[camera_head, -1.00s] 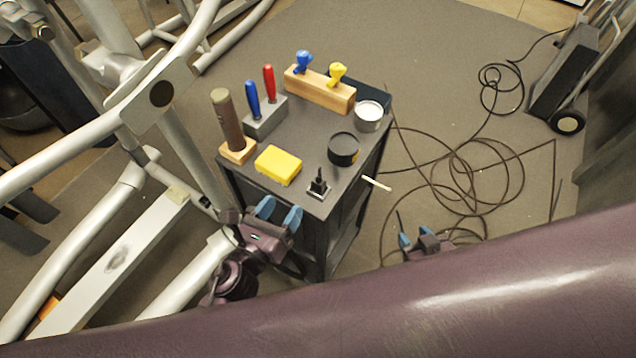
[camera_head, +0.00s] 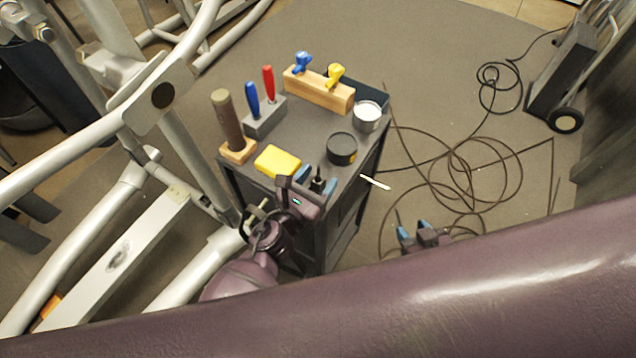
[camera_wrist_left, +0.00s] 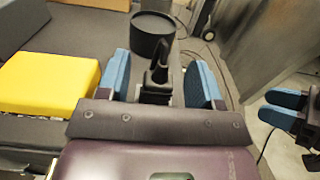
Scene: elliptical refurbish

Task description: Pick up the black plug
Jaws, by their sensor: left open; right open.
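The black plug (camera_head: 317,184) stands upright near the front corner of the dark cart top (camera_head: 303,131). In the left wrist view the plug (camera_wrist_left: 159,68) shows between the two blue fingers. My left gripper (camera_head: 315,180) is open, with a finger on either side of the plug; I cannot tell whether either touches it. The plug's lower part is hidden behind the gripper body in the wrist view. My right gripper (camera_head: 415,228) is open and empty, low to the right of the cart; it also shows in the left wrist view (camera_wrist_left: 297,118).
A yellow block (camera_head: 278,161) lies left of the plug, and a black round tin (camera_head: 342,149) stands behind it. A grey tin (camera_head: 367,116), screwdrivers in a holder (camera_head: 264,116) and a wooden block (camera_head: 319,89) stand farther back. White machine bars crowd the left.

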